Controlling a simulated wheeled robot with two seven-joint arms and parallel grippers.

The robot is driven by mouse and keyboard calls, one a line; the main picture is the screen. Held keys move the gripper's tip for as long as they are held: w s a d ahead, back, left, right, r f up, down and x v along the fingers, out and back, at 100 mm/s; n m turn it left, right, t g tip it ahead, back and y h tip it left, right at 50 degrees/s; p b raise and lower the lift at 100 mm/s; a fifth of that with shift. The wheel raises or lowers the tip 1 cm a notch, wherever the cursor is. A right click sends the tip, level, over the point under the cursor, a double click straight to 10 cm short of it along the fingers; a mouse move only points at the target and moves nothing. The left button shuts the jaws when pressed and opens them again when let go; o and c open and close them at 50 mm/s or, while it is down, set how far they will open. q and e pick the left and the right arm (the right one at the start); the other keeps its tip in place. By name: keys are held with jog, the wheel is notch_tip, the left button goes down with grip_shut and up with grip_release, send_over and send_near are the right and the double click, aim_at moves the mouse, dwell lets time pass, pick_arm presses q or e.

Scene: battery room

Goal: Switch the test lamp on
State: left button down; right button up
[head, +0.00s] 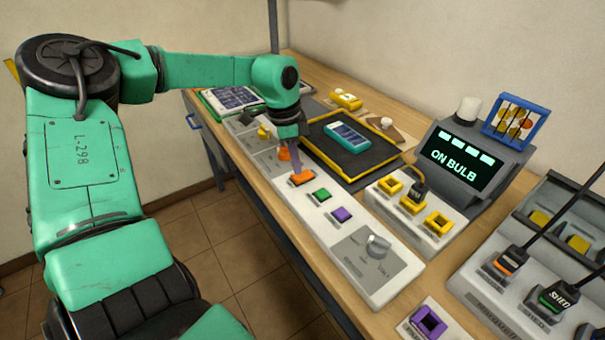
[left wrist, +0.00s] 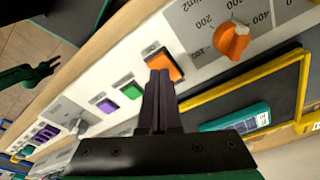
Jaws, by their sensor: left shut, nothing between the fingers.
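My left gripper (head: 297,168) is shut and empty, pointing down at the orange button (head: 301,178) on the white control panel (head: 330,208). In the left wrist view its closed fingertips (left wrist: 159,75) are at the near edge of the orange button (left wrist: 163,66); I cannot tell whether they touch it. A green button (head: 321,195) and a purple button (head: 341,214) follow in the row. A pale dome lamp (head: 467,110) stands behind the display (head: 457,158), which reads "ON BULB"; I cannot tell whether it is lit. My right gripper (left wrist: 48,68) looks open, small in the left wrist view.
A grey knob (head: 377,246) is at the panel's near end, an orange knob (head: 284,154) beyond the buttons. A teal device (head: 347,134) lies on a dark mat (head: 325,152). Yellow sockets (head: 438,223) and corded plugs (head: 511,259) stand right of the panel.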

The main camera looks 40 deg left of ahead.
aim_at(296, 177)
pick_arm(q)
jog(key=shift+f+b, duration=0.8)
jog(key=shift+f, duration=0.05)
dwell(0.5)
jog(key=shift+r+p, duration=2.2)
jog(key=shift+r, duration=1.4)
jog(key=shift+f, duration=0.1)
